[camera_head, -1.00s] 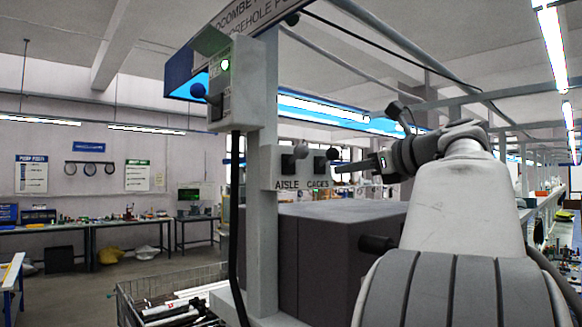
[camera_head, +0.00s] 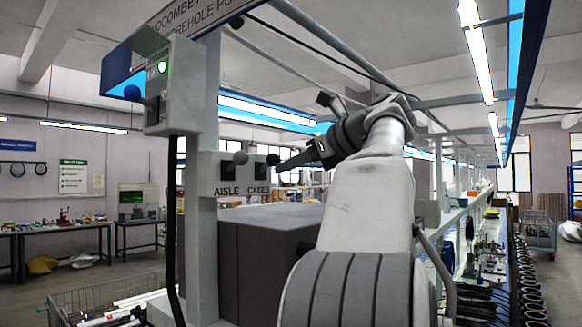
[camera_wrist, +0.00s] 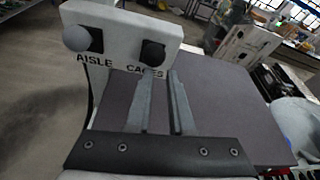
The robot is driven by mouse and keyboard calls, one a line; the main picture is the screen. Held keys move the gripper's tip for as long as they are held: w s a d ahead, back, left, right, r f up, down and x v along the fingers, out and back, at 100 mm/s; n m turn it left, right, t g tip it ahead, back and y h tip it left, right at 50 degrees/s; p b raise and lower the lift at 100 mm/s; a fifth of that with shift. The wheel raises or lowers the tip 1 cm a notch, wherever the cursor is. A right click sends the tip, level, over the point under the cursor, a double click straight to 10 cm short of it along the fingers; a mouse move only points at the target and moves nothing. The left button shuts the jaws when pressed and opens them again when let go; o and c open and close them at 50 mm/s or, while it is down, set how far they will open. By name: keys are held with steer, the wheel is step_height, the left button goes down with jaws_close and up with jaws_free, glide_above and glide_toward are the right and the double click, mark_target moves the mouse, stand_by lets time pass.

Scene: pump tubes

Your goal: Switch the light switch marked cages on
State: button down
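The switch box (camera_head: 215,190) is a pale panel on a post, with two switches labelled AISLE and CAGES. The AISLE switch (camera_wrist: 77,38) has a light grey ball knob. The CAGES switch (camera_wrist: 152,50) has a dark ball knob and is the right one; its knob also shows in the head view (camera_head: 273,160). My gripper (camera_head: 280,166) is at the right end of the box, close to the CAGES knob. In the wrist view its fingers (camera_wrist: 161,74) are empty with a narrow gap, tips just below the knob. I cannot tell whether they touch it.
A taller box (camera_head: 170,90) with a green light and a blue ball knob is on the same post, upper left. A large dark grey block (camera_head: 255,240) stands below the switches. A wire cage of tubes (camera_head: 110,300) is at lower left.

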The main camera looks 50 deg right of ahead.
steer(key=shift+w+a+r+t, duration=0.15)
steer(key=shift+a+r, duration=0.1)
steer(key=shift+r, duration=0.35)
steer(key=shift+s+a+r+t, duration=0.15)
steer(key=shift+a+r, duration=0.1)
steer(key=shift+r, duration=0.35)
steer(key=d+f+v, duration=0.1)
steer(key=v, duration=1.5)
steer(key=shift+s, duration=0.55)
steer(key=shift+d, duration=0.15)
